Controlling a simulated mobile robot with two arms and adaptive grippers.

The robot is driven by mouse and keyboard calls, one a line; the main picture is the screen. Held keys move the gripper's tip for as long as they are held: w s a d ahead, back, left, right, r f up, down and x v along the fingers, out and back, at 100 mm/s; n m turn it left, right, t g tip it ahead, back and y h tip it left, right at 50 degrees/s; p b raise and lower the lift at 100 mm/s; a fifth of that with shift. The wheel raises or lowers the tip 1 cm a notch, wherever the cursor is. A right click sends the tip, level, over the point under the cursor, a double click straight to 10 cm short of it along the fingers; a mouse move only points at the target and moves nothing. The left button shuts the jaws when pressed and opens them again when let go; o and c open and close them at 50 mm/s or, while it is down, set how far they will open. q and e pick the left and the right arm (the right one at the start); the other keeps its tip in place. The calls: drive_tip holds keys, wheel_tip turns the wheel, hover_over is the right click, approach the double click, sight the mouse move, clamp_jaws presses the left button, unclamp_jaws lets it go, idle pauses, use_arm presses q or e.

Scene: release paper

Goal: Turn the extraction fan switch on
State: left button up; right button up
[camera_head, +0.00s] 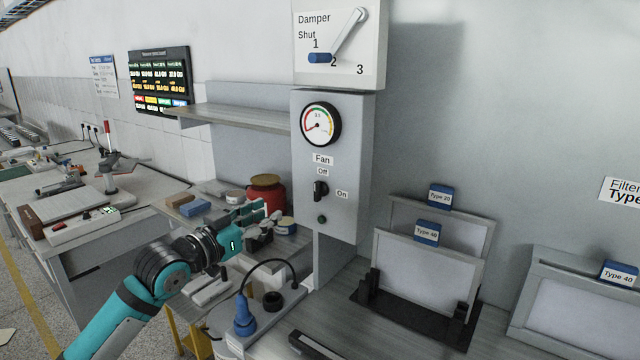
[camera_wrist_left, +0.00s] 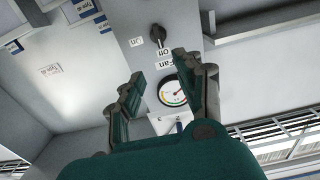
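The fan switch (camera_head: 321,190) is a black rotary knob on the front of a grey control box (camera_head: 345,170). Its handle stands upright, toward the "Off" label above it; the "On" label (camera_head: 342,195) is at its right. My left gripper (camera_head: 272,215) is left of the box and apart from the switch. In the left wrist view the picture is upside down; the switch (camera_wrist_left: 158,36) shows beyond the spread fingers of my left gripper (camera_wrist_left: 157,67), with nothing between them. My right gripper is in neither view.
A round gauge (camera_head: 320,124) sits above the switch, and a dark green lamp (camera_head: 322,219) below it. A damper panel (camera_head: 340,45) is higher up. A red container (camera_head: 266,192) and small items stand behind my gripper. Framed filters (camera_head: 430,275) stand to the right.

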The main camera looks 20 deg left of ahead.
sight(315, 188)
use_arm(q)
drive_tip(key=p+x, duration=0.4)
drive_tip(key=x, duration=1)
drive_tip(key=shift+w+d, duration=0.15)
drive_tip(key=shift+w, duration=0.15)
drive_tip(key=shift+w+d+p, duration=0.2)
drive_tip(key=shift+w+p, duration=0.15)
drive_tip(key=shift+w, duration=0.2)
drive_tip(key=shift+w+f, duration=0.1)
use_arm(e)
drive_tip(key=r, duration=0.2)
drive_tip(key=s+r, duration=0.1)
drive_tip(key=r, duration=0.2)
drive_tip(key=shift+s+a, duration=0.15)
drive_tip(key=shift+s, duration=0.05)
use_arm(q)
clamp_jaws()
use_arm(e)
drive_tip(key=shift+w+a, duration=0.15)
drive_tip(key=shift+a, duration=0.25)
